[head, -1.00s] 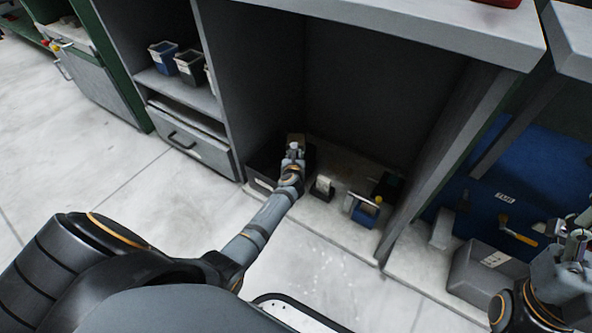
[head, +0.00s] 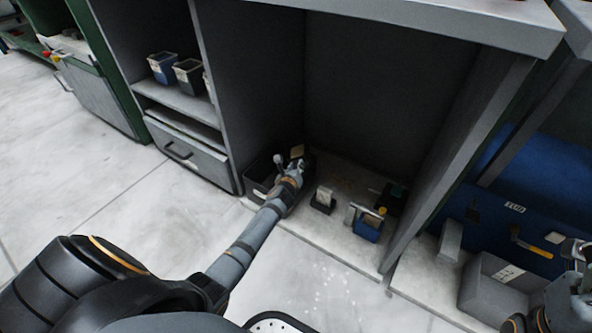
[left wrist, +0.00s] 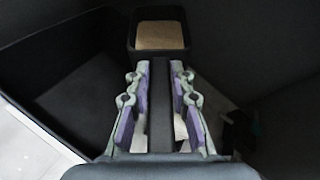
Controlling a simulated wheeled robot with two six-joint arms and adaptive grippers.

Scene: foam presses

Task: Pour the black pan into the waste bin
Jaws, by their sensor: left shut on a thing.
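The black pan (left wrist: 186,30) is at the top middle of the left wrist view, with a flat tan content (left wrist: 160,35) in it. My left gripper (left wrist: 159,75) is shut on its black handle (left wrist: 160,110), with purple pads on both sides. In the head view my left gripper (head: 292,170) is low inside the open bay, and the tan content (head: 297,151) shows just beyond it. An open black bin (head: 258,178), seemingly the waste bin, stands left of the gripper. Its dark wall also shows in the left wrist view (left wrist: 85,55). My right gripper (head: 575,252) is partly cut off at the right edge.
A small black holder with a pale block (head: 323,199) and a blue item (head: 368,228) stand right of my left gripper. Side panels enclose the bay, under a grey top (head: 430,25). A grey box (head: 490,280) stands farther right.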

